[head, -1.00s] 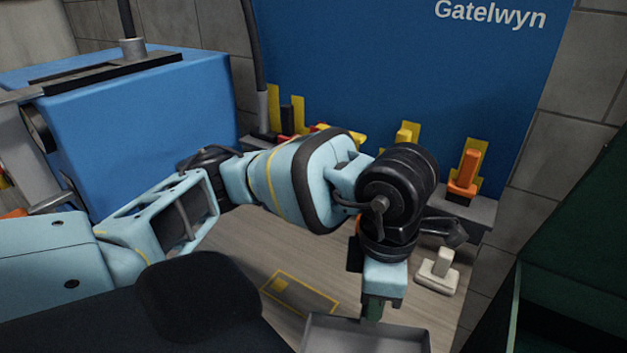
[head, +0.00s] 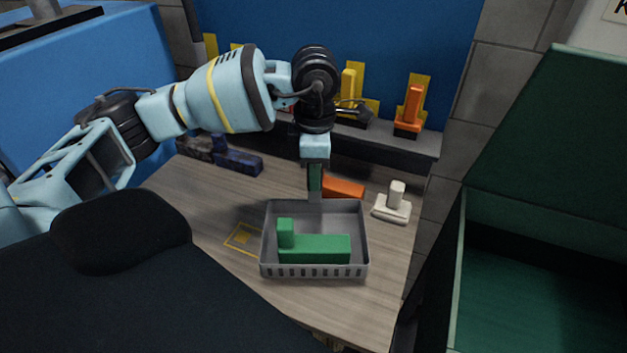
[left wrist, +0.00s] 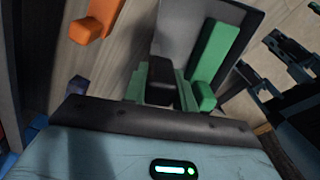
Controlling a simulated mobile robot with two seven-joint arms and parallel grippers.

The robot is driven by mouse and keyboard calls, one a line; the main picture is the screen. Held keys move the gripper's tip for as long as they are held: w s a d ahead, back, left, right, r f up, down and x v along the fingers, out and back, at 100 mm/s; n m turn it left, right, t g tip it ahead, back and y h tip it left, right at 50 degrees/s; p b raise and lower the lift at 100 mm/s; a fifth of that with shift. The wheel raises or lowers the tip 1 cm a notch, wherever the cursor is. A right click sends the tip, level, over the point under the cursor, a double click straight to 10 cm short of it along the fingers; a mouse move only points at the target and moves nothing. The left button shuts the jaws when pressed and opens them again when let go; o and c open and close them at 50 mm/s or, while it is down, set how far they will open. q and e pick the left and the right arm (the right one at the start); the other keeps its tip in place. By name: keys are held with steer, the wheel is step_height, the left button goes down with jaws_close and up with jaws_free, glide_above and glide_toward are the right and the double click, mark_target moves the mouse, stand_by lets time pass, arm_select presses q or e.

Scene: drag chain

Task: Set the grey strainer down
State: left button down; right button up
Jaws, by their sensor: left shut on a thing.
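The grey strainer (head: 314,271) is a shallow tray with a slotted front wall, and it is roughly level over the wooden table. A green L-shaped block (head: 320,248) lies inside it. My left gripper (head: 316,190) points down and is shut on the strainer's far side, at its handle. In the left wrist view the strainer (left wrist: 187,32) stretches away from the fingers (left wrist: 160,82), with the green block (left wrist: 216,60) in it. I cannot tell whether the strainer touches the table.
A yellow-outlined mark (head: 242,238) lies on the table (head: 205,215), just left of the strainer. An orange block (head: 343,187) and a white piece (head: 393,204) are behind it. Dark blue blocks (head: 238,161) lie back left. A green bin (head: 520,290) stands right.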

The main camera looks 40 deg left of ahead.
arm_select(q)
steer(key=shift+w+a, duration=0.35)
steer(key=shift+f, duration=1.9)
steer(key=c, duration=1.1)
jaws_free()
steer(key=shift+s, duration=0.1)
step_height(320, 180, up, 12)
steer(key=shift+r, duration=0.15)
